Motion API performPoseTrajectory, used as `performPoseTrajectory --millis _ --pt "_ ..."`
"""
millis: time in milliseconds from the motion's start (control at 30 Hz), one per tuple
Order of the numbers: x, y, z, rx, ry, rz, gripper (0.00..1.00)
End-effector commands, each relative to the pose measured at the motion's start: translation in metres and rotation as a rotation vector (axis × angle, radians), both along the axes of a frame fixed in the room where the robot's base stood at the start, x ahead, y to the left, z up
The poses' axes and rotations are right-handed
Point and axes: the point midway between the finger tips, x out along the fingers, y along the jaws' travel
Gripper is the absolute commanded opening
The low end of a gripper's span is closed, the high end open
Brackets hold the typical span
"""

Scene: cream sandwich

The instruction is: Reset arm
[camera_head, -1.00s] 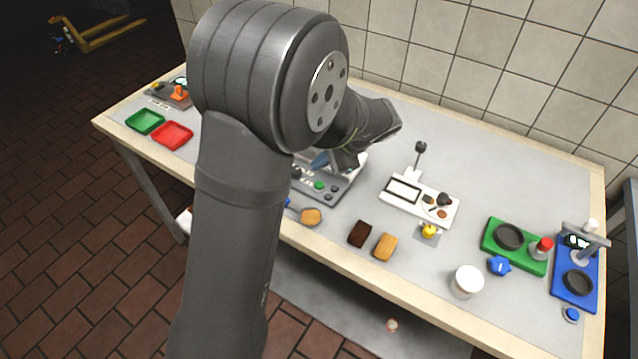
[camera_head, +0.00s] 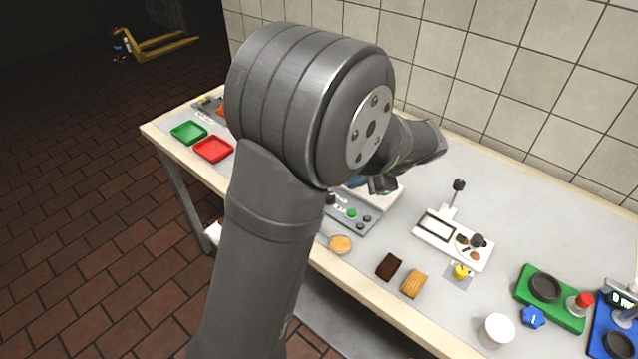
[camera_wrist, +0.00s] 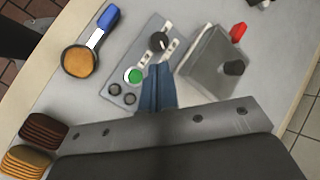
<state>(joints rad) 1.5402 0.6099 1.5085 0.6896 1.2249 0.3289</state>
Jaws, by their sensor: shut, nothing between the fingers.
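My gripper (camera_wrist: 157,86) shows in the wrist view as two blue-grey fingers side by side, shut with nothing between them. It is over a grey control panel (camera_wrist: 116,84) with a green button, a black knob and dark buttons. In the head view my own arm hides most of the gripper, above the middle of the table. The same panel (camera_head: 364,217) shows below the arm there. I cannot tell the exact height of the fingers above the panel.
A pan (camera_wrist: 78,61) with a blue handle holds a tan disc beside the panel. Dark slices (camera_head: 389,267) and tan slices (camera_head: 414,284) lie near the front edge. A white device (camera_head: 453,238) with a lever stands to the right. Green (camera_head: 189,132) and red (camera_head: 213,149) trays lie left.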

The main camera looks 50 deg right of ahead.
Motion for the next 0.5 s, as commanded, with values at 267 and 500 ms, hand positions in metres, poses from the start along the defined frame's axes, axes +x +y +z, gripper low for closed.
performPoseTrajectory --millis 267,500 --pt "0.000 0.001 -0.021 0.004 -0.001 0.000 0.00" --pt "0.000 -0.001 -0.004 -0.005 0.000 0.000 0.00"
